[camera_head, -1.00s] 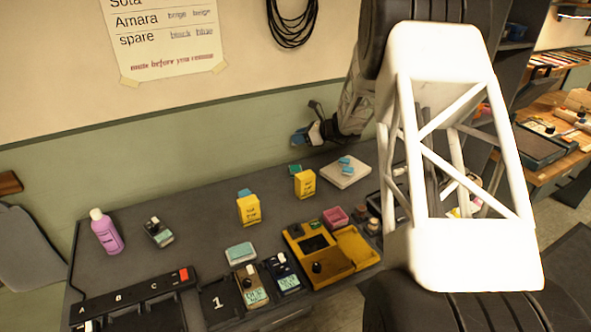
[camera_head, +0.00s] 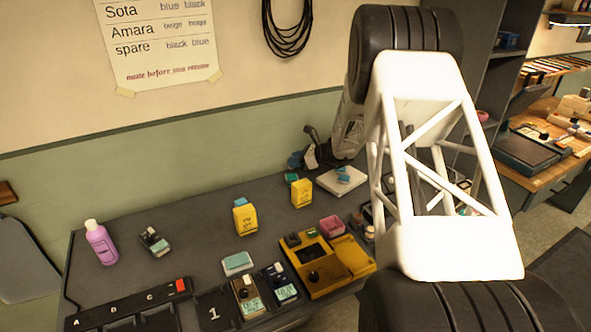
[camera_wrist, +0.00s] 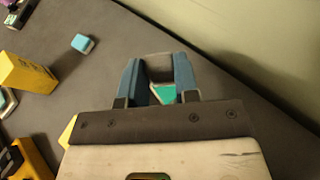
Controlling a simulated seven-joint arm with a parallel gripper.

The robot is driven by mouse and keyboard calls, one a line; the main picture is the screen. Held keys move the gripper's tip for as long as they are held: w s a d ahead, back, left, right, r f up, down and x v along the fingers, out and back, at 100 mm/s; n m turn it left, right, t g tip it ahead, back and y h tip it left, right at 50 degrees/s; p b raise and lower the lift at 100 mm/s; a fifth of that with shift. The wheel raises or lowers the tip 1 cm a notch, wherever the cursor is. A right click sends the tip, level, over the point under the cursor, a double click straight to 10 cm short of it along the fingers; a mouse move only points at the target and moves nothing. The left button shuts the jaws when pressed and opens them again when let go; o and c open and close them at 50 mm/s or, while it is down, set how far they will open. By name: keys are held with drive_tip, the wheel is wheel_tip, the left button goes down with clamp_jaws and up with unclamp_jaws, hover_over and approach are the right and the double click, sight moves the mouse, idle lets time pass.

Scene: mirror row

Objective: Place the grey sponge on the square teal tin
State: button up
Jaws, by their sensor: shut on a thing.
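My gripper (camera_head: 298,162) is at the back of the bench near the wall, seen small beyond my arm in the head view. In the wrist view its two blue fingers (camera_wrist: 157,64) are shut on a grey block, the grey sponge (camera_wrist: 160,73). The square teal tin (camera_wrist: 166,93) shows partly between the fingers, below the sponge; the rest is hidden by the gripper. In the head view the tin (camera_head: 291,177) is a small teal patch behind a yellow box, just below the gripper. Whether sponge and tin touch, I cannot tell.
Yellow boxes (camera_head: 301,194) (camera_head: 245,218) stand in front. A blue block (camera_wrist: 83,43) lies behind the left one. A pale board (camera_head: 335,184) with blue pieces is right of the tin. The wall (camera_wrist: 270,50) is close behind. Bare bench lies left.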

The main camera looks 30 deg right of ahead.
drive_tip(key=shift+f, duration=0.15)
drive_tip(key=shift+f, duration=1.85)
drive_tip(key=shift+f, duration=0.15)
drive_tip(key=o, duration=0.9)
drive_tip(key=shift+s+d+r, duration=0.35)
drive_tip(key=shift+d+r, duration=0.05)
drive_tip(key=v, duration=1)
drive_tip(key=shift+s+d, duration=0.3)
drive_tip(key=shift+a+r, duration=0.1)
